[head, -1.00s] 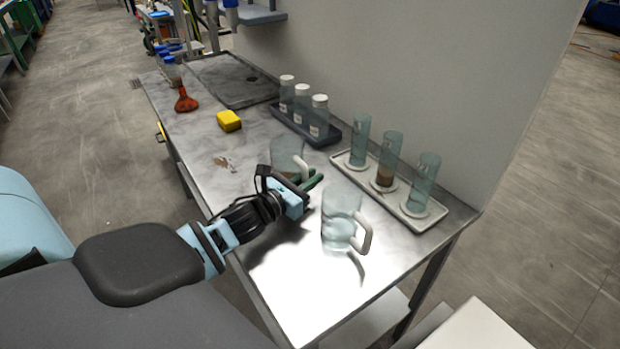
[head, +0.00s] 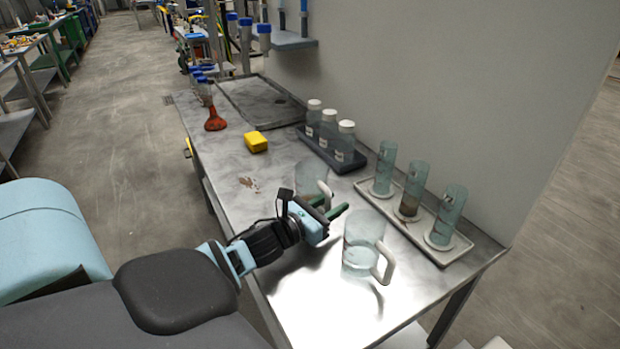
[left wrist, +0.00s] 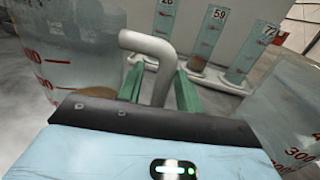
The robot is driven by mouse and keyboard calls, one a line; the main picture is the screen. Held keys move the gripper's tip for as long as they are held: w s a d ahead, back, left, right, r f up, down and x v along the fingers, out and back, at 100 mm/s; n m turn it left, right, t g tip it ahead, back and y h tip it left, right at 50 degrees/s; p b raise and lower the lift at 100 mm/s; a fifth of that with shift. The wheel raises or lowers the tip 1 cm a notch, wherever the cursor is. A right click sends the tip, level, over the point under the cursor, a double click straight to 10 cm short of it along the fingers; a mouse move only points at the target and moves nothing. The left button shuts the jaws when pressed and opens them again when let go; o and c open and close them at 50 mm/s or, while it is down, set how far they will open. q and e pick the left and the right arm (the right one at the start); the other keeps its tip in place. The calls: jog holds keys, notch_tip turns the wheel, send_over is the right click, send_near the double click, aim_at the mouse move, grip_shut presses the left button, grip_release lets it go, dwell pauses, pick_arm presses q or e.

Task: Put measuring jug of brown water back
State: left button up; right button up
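The measuring jug of brown water (head: 312,176) stands on the steel bench in the head view, its lower part hidden behind my left gripper. In the left wrist view the jug (left wrist: 72,45) fills the left side, with red graduations and a little brown at its bottom. My left gripper (head: 328,207) is at its handle. In the left wrist view the pale handle (left wrist: 152,47) passes between the two green fingers (left wrist: 161,88), which stand apart with a gap beside it. My right gripper is out of view.
A second clear jug (head: 362,245) stands close to the right of my left gripper. A white tray (head: 400,225) with three cylinders, one holding brown sediment, lies along the wall. A dark tray of bottles (head: 330,152), a yellow sponge (head: 256,142) and a red flask (head: 214,120) are farther back.

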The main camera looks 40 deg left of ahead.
pick_arm(q)
jog(key=s, duration=0.7)
jog(key=s+a, duration=0.1)
jog(key=s, duration=0.3)
jog(key=shift+s+b, duration=0.15)
jog(key=shift+b, duration=0.25)
